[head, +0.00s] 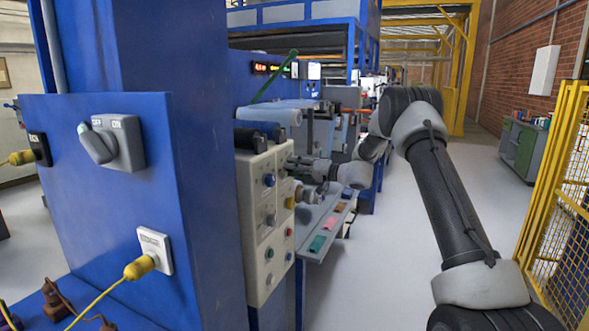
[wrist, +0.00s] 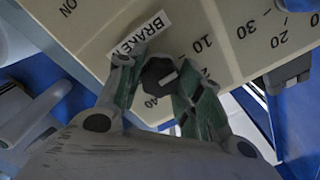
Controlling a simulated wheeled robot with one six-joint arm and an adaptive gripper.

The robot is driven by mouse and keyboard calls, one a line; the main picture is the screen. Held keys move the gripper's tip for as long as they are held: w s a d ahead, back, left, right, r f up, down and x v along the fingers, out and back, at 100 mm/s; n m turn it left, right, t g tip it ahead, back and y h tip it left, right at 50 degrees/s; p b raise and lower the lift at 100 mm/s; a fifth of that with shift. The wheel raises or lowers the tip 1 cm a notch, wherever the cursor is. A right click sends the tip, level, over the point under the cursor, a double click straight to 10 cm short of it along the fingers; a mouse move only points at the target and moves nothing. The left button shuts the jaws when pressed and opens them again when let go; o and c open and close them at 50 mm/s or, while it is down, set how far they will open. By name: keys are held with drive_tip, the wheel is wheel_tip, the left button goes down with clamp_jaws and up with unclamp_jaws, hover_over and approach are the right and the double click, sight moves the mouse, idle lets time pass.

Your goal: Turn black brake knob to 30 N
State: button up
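The black brake knob (wrist: 153,75) is on the cream panel (wrist: 228,15), under the white BRAKE label (wrist: 142,38), in the wrist view. Its white mark points to the upper right, between the printed 10 and 20. A 40 is printed below the knob; no 30 shows on its dial, where my right finger covers part of the scale. My gripper (wrist: 158,78) has one green-padded finger on each side of the knob, close against it, and looks shut on it. In the head view my gripper (head: 297,169) reaches the panel's face (head: 252,215); the knob cannot be made out there.
A second scale with 20 and 30 lies right of the knob in the wrist view. In the head view, several knobs and buttons sit near my gripper, a blue cabinet (head: 205,150) stands left, and a yellow mesh fence (head: 562,180) stands right. Grey floor (head: 390,260) is open between.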

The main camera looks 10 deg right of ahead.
drive_tip(key=shift+m, duration=8.9)
drive_tip(key=o, duration=1)
drive_tip(key=shift+o, duration=0.2)
drive_tip(key=shift+s+d, duration=0.1)
drive_tip(key=shift+d, duration=0.05)
